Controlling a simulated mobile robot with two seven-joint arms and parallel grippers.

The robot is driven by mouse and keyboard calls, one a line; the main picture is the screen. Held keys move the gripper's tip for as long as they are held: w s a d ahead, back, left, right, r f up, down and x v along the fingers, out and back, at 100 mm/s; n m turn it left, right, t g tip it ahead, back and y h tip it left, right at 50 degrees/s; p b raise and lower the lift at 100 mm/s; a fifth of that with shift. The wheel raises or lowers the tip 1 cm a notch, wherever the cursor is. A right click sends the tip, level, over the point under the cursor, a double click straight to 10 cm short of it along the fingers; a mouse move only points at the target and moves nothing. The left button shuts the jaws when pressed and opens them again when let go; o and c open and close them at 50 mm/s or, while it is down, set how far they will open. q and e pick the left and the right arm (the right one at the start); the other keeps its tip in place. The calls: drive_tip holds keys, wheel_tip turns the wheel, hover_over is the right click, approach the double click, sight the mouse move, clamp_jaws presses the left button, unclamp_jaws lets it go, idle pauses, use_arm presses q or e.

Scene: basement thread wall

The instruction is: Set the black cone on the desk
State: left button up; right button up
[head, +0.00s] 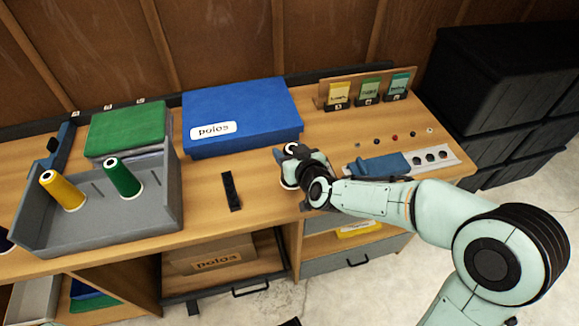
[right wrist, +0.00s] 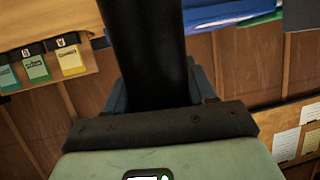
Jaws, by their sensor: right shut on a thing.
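My right gripper (head: 292,168) is shut on the black cone (right wrist: 148,45), which fills the upper middle of the right wrist view as a broad dark shape. In the head view the gripper is over the desk (head: 263,212), in front of the blue box's right end. The gripper hides most of the cone there; only small pale and dark parts show. I cannot tell whether the cone's base touches the desk. My left gripper is not in view.
A grey tray (head: 163,205) holds a yellow cone (head: 65,190) and a green cone (head: 123,178). A blue box (head: 245,112) stands behind. A black bar (head: 231,190) lies left of the gripper. Small buttons, a blue item (head: 378,165) and sample cards are to the right.

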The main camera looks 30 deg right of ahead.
drive_tip(key=shift+f+b, duration=0.75)
drive_tip(key=shift+f, duration=1.3)
drive_tip(key=shift+f, duration=0.15)
drive_tip(key=o, duration=1.1)
drive_tip(key=shift+p+v, duration=0.7)
drive_tip(key=shift+v, duration=5.35)
